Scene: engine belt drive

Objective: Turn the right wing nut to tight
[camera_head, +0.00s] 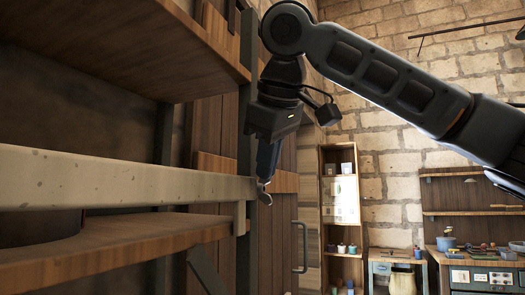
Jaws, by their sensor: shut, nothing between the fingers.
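My arm reaches in from the right edge and bends down at the upper middle. My gripper (264,190) hangs from it, pointing down. Its fingers are shut and empty. The tip is just past the right end of a long pale beam (105,180), in front of a dark upright post (245,130). A small metallic shape shows at the tip, too small to tell apart from the fingers. I cannot make out the right wing nut, the other wing nut or a belt in this view.
Wooden shelves (120,250) stand close on the left, with the beam across them. A wooden door with a handle (304,248) is behind the gripper. A narrow shelf unit (343,185) and a workbench (485,262) stand along the stone wall.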

